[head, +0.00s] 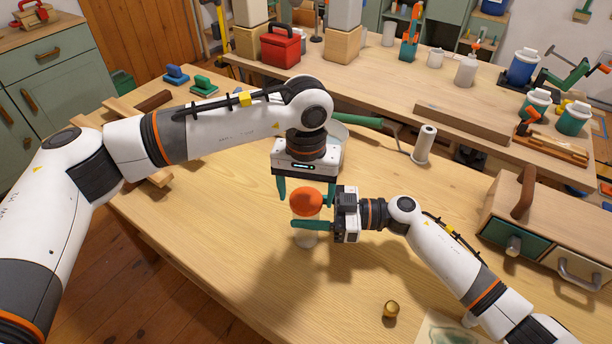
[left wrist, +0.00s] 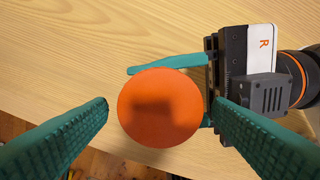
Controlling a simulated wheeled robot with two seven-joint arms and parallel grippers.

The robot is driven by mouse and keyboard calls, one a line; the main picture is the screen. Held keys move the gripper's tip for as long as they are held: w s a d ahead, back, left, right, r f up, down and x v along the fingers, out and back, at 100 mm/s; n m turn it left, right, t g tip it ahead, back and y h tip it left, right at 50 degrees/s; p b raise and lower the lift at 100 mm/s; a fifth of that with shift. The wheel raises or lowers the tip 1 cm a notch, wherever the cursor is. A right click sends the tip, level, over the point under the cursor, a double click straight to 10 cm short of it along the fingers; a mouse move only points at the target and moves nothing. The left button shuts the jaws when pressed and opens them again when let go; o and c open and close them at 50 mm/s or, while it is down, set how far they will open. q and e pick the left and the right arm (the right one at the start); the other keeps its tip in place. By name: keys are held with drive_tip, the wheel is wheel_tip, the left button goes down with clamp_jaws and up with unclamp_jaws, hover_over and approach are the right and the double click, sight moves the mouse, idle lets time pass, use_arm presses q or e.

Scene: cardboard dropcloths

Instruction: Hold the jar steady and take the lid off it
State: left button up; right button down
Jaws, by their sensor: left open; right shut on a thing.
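The jar (head: 304,240) stands on the wooden table, pale and mostly hidden behind a finger of my right gripper. Its orange, round lid (head: 306,202) is on top. My right gripper (head: 308,216) comes in from the right and is shut on the jar below the lid. My left gripper (head: 305,192) points down from above with its green fingers open. In the left wrist view the lid (left wrist: 159,112) lies between my left fingertips (left wrist: 161,104), with a small gap on each side. The right gripper's fingers are partly hidden under the lid there.
A small gold knob-like item (head: 390,309) lies at the front right. A drawer box (head: 553,225) stands at the right. A white roll (head: 424,145) stands at the back. The table left of the jar is clear.

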use_arm(q)
drive_tip(key=shift+f, duration=0.3)
